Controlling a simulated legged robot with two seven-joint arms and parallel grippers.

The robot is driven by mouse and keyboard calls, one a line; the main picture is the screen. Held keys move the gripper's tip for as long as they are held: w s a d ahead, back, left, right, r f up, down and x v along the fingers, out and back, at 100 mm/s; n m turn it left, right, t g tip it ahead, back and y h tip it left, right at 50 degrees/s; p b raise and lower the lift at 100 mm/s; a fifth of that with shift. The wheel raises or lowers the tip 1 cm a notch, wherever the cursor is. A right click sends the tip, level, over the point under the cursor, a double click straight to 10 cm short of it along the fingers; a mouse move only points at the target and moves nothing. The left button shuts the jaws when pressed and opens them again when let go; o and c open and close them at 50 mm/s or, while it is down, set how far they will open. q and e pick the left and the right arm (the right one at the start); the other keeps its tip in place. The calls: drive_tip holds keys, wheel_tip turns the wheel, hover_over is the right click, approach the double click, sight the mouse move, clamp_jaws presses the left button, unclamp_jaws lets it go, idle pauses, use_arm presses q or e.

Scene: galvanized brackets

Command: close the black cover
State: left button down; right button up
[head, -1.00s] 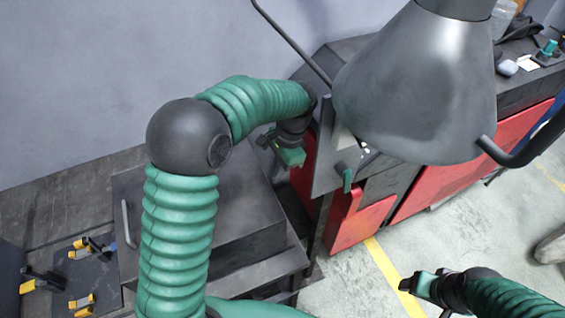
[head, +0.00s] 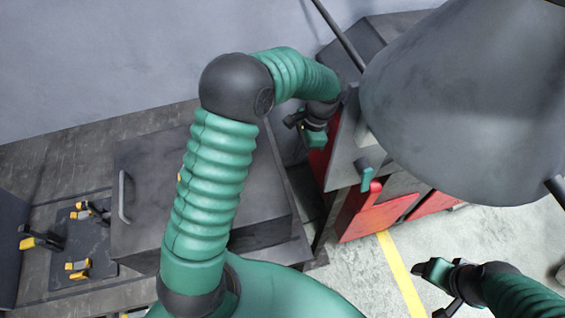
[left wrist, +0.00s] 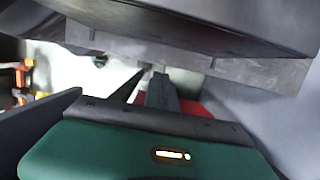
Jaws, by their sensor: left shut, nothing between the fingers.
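A dark grey plate (head: 345,148) stands tilted on the near side of the red and grey machine. I take it for the black cover, but cannot be sure. A teal piece (head: 366,176) shows at its right edge. My left gripper (head: 314,138) is just left of the plate, shut and empty; contact cannot be told. In the left wrist view its shut dark fingers (left wrist: 160,92) point at the lower edge of a wide dark grey panel (left wrist: 190,62). My right gripper (head: 424,270) is low on the right, over the floor, away from the plate; its fingers are unclear.
A large grey cone-shaped hood (head: 470,110) hides much of the machine (head: 375,215). A dark box with a bar handle (head: 123,197) sits on the workbench (head: 40,190) at left, beside yellow-handled clamps (head: 78,268). A yellow line (head: 402,275) crosses the clear floor.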

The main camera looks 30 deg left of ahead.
use_arm(q)
drive_tip(key=s+a+f+p, duration=0.1)
drive_tip(key=s+a+f, duration=0.2)
drive_tip(key=s+f, duration=0.1)
drive_tip(key=shift+p, duration=0.3)
use_arm(e)
drive_tip(key=shift+v, duration=0.9)
use_arm(q)
drive_tip(key=shift+a, duration=0.2)
use_arm(e)
drive_tip(key=shift+w, duration=0.15)
use_arm(q)
drive_tip(key=shift+a, duration=0.1)
use_arm(e)
drive_tip(key=shift+a, duration=0.1)
